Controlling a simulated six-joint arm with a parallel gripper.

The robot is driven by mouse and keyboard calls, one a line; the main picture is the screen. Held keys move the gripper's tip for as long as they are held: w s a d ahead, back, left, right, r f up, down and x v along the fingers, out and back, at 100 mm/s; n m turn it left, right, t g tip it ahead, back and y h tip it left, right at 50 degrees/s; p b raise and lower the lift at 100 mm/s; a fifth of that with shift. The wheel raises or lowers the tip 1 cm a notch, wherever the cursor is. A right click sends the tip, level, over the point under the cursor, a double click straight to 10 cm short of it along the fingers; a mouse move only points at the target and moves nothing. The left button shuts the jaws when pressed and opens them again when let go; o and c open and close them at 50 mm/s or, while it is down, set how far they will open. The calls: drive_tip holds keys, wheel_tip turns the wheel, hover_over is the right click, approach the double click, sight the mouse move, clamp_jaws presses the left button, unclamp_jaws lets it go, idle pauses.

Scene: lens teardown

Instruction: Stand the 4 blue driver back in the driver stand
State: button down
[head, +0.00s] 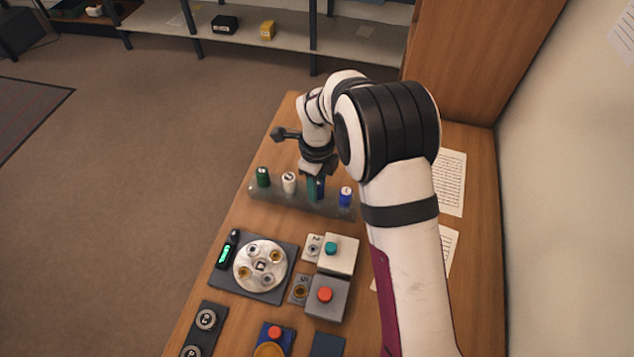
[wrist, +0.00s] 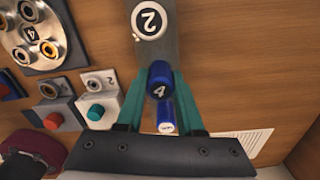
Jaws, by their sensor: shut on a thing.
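The 4 blue driver (wrist: 160,82) has a dark blue top marked 4. It is between the teal fingers of my gripper (wrist: 163,76), which is shut on it. In the head view my gripper (head: 315,188) is at the driver stand (head: 268,196), a grey bar, between the white driver (head: 289,182) and another blue driver (head: 345,196). Only a sliver of the held driver shows there, and its lower end is hidden. I cannot tell whether it is in a hole or just above the stand.
A green driver (head: 262,177) stands at the stand's left end. Nearer are a plate with a round metal disc (head: 250,271), a box with a teal button (head: 338,255) and a box with a red button (head: 327,298). Papers (head: 452,180) lie on the right.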

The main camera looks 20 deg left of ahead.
unclamp_jaws()
drive_tip(key=shift+f, duration=0.1)
drive_tip(key=shift+r, duration=3.55)
drive_tip(key=shift+d+r, duration=0.2)
drive_tip(key=shift+d, duration=0.05)
drive_tip(key=s+d+r+n, duration=0.4)
drive_tip(key=s+d+r, duration=0.1)
drive_tip(key=d+r, duration=0.25)
drive_tip(key=s+d+r+n+y, duration=0.1)
drive_tip(key=s+d+n, duration=0.4)
drive_tip(key=s, duration=0.6)
drive_tip(key=s+d+n, duration=0.5)
drive_tip(key=s+n, duration=0.1)
drive_tip(key=s, duration=0.4)
drive_tip(key=shift+s+d+r+y, duration=0.2)
drive_tip(key=shift+s+r+y, duration=0.15)
drive_tip(key=shift+r+y, duration=0.05)
